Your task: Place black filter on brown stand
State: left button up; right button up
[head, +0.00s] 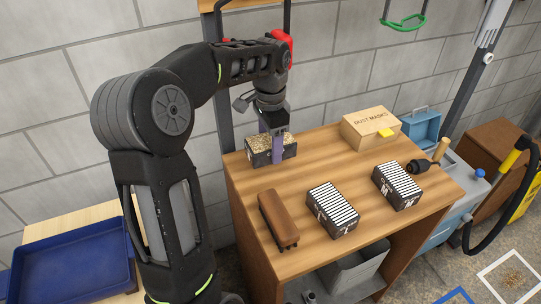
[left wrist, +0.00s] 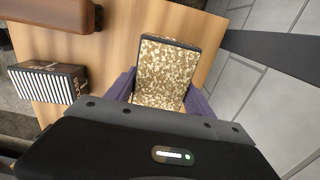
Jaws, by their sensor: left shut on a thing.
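A black filter (head: 259,158) with a gold speckled top is at the back left of the wooden table. My left gripper (head: 277,150) reaches down over it, with its purple fingers on either side. In the left wrist view the speckled top (left wrist: 165,72) fills the space between the fingers (left wrist: 160,98). I cannot tell whether the filter touches the table. The brown stand (head: 277,218), long and rounded with small dark feet, lies at the table's front left; it also shows in the left wrist view (left wrist: 50,15). My right gripper is not in view.
Two black filters with white striped tops, one near the middle (head: 332,209) and one at the right (head: 398,185), stand on the table (head: 320,160). A dust masks box (head: 366,128) is at the back right. A dark tool (head: 420,166) lies at the right edge.

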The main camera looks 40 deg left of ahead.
aim_at(270, 167)
pick_arm(q)
jog(key=shift+f, duration=2.3)
jog(key=shift+f, duration=0.15)
jog(key=o, duration=1.5)
jog(key=shift+c, duration=0.2)
notch_tip(270, 167, up, 12)
jog(key=shift+r+p, duration=0.2)
jog(key=shift+p, duration=0.35)
